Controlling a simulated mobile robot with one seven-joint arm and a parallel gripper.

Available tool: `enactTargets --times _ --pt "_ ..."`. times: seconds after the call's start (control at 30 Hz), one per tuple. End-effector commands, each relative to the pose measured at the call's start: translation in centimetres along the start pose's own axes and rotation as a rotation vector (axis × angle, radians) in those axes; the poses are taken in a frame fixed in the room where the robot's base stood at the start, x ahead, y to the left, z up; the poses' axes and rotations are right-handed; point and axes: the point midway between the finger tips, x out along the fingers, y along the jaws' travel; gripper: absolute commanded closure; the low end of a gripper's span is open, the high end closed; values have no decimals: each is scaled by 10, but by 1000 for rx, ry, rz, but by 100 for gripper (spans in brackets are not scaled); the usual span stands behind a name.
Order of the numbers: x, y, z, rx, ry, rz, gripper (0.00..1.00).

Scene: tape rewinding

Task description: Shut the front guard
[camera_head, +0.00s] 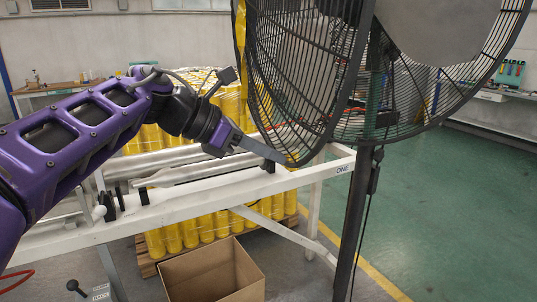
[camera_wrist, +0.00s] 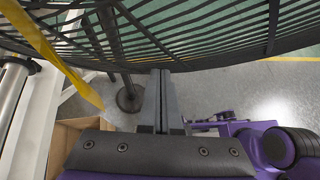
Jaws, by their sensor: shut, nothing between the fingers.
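The front guard (camera_head: 325,75), a black wire grille, stands swung open at an angle on the left of the large black pedestal fan (camera_head: 440,125). My gripper (camera_head: 284,160) is shut and empty, with its fingertips at the guard's lower rim. In the wrist view the guard's wires (camera_wrist: 200,58) arc across the top. The shut fingers (camera_wrist: 163,73) point up to the rim there. I cannot tell if they touch it.
A white frame table (camera_head: 170,208) with metal bars lies below my arm. Yellow rolls (camera_head: 190,236) and an open cardboard box (camera_head: 212,272) sit beneath and in front. A yellow strip (camera_wrist: 55,50) hangs by the guard. The green floor (camera_head: 450,220) at right is clear.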

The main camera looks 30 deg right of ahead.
Motion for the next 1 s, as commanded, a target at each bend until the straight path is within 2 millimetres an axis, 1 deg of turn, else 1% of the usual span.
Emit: enactTargets --times 0.07,0.17,0.4,0.73,0.9,1.0 --pt "3 -1 2 -2 3 6 100" --pt "13 -4 9 -12 4 28 100" --pt "58 -8 35 -60 6 97 100" --pt "125 -6 77 -69 7 105 100" --pt "148 -2 93 -68 3 107 100" --pt "155 -1 98 -67 1 107 100"
